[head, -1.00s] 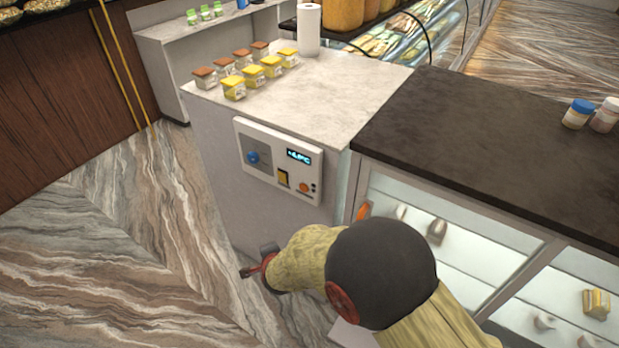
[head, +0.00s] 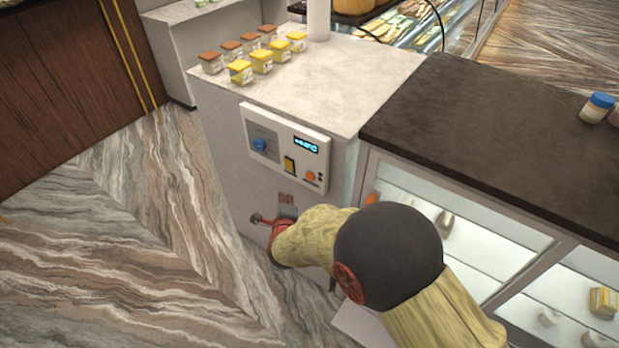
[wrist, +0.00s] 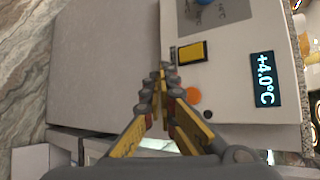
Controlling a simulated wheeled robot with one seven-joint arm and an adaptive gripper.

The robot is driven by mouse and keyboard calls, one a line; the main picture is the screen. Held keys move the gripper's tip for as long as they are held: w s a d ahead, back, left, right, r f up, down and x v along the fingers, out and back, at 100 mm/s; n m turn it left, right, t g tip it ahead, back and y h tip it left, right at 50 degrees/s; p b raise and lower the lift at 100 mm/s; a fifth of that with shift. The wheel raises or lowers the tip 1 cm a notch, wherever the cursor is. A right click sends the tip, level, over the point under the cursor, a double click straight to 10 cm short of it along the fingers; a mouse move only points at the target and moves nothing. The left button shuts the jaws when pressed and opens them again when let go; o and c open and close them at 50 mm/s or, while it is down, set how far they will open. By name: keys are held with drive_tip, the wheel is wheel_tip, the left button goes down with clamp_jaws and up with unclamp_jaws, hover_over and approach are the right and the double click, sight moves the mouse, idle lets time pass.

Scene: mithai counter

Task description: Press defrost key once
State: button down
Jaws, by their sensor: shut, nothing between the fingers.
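A pale control panel (head: 250,118) is set in the front of the counter unit. It bears a blue knob (head: 260,145), a yellow rocker key (head: 290,164), a round orange button (head: 310,175) and a lit display (head: 306,144). I cannot read which key is marked defrost.
Several jars with yellow and orange lids (head: 262,60) stand on the pale counter top (head: 340,80). A dark-topped glass display case (head: 480,140) stands to the right, close to my arm. The patterned floor (head: 120,230) at left is clear.

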drive_tip(key=w+d+b, duration=0.2)
drive_tip(key=w+d, duration=0.3)
drive_tip(key=w, duration=0.1)
drive_tip(key=shift+w, duration=0.35)
drive_tip(key=shift+w+d+b, duration=0.1)
drive_tip(key=shift+d+b, duration=0.1)
drive_tip(key=shift+b, duration=0.3)
idle(1.0)
drive_tip(key=shift+w+d, duration=0.15)
drive_tip(key=shift+w, duration=0.05)
drive_tip(key=shift+w+d+b, duration=0.25)
drive_tip(key=shift+w+b, duration=0.1)
drive_tip(key=shift+b, duration=0.35)
idle(0.6)
drive_tip(key=shift+s, duration=0.1)
drive_tip(key=shift+s+a, duration=0.5)
drive_tip(key=shift+s, duration=0.1)
drive_tip(key=shift+s+a, duration=0.8)
drive_tip(key=shift+s, duration=0.2)
drive_tip(key=shift+s+a, duration=0.75)
drive_tip(key=shift+s, duration=0.2)
